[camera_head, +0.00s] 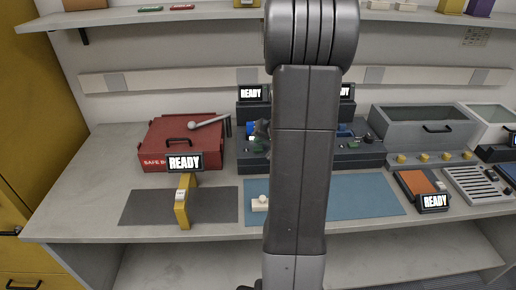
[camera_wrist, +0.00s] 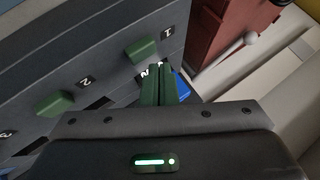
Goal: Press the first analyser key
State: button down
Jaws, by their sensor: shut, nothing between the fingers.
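The analyser is a dark grey unit (camera_head: 250,163) at the back of the bench, partly hidden behind my arm. In the wrist view its sloped panel (camera_wrist: 60,60) carries green keys. The first key (camera_wrist: 140,50) is beside the label 1 (camera_wrist: 167,32); a second key (camera_wrist: 53,103) is by the label 2 (camera_wrist: 86,81). My gripper (camera_wrist: 160,68) is shut and empty, its green fingers together over the panel, just below the first key in the picture. A gap shows between fingertips and key; their height above the panel is unclear. A label by the fingertips is partly covered.
A red box (camera_head: 165,135) with a ball-ended lever (camera_head: 208,122) stands left of the analyser. Grey bins (camera_head: 420,128) stand right.

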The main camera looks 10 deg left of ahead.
aim_at(260, 150)
jog(key=shift+f, duration=0.1)
jog(key=shift+f+b, duration=0.35)
jog(key=shift+b, duration=0.35)
jog(key=shift+f+b, duration=0.4)
jog(key=shift+b, duration=0.2)
dwell(0.4)
dwell(0.4)
jog(key=shift+r+p, duration=0.45)
jog(key=shift+r, duration=0.45)
jog(key=shift+r, duration=0.1)
jog(key=shift+r+p, duration=1.5)
jog(key=shift+r, duration=0.9)
jog(key=shift+f, duration=0.1)
